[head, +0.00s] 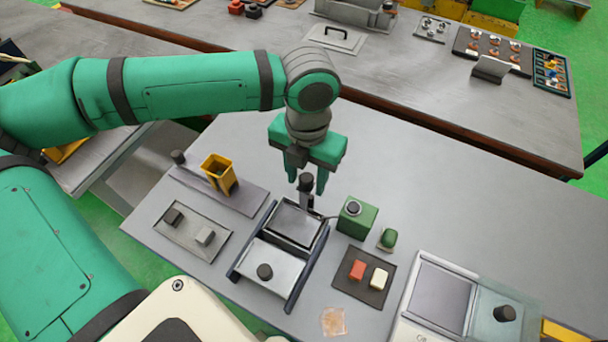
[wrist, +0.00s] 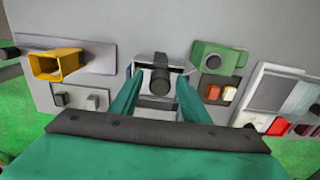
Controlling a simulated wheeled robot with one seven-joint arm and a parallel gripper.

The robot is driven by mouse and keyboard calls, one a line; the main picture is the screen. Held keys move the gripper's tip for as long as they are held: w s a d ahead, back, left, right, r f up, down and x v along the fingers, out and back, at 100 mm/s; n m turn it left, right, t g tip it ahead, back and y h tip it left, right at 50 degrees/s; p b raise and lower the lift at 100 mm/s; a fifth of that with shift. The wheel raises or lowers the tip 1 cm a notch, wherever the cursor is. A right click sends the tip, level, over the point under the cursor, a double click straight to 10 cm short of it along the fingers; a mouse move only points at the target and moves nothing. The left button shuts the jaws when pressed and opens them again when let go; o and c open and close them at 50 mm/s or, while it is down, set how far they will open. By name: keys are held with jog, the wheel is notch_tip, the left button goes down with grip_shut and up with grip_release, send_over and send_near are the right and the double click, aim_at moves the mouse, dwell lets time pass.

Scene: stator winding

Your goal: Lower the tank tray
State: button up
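The likely tank tray is the dark rectangular tray (head: 295,223) at the back of a railed fixture in the middle of the near table. I cannot tell for sure which part the task names. A black upright knob handle (head: 306,183) stands at its back edge; it also shows in the wrist view (wrist: 160,75). A silver plate with a black knob (head: 270,262) lies in front, between dark rails. My gripper (head: 307,187) points down over the handle. Its green fingers are apart, one on each side of the handle in the wrist view, with no clear contact.
A green box with a round button (head: 356,217) stands close on the right. A yellow holder (head: 219,175) stands on a grey plate to the left. A pad with red and white buttons (head: 364,278) lies at the right front. The table's right back is clear.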

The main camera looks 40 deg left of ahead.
jog(key=c, duration=0.7)
jog(key=shift+f, duration=2.45)
jog(key=o, duration=0.8)
jog(key=shift+c, duration=0.2)
jog(key=shift+r, duration=0.1)
jog(key=shift+r, duration=2.95)
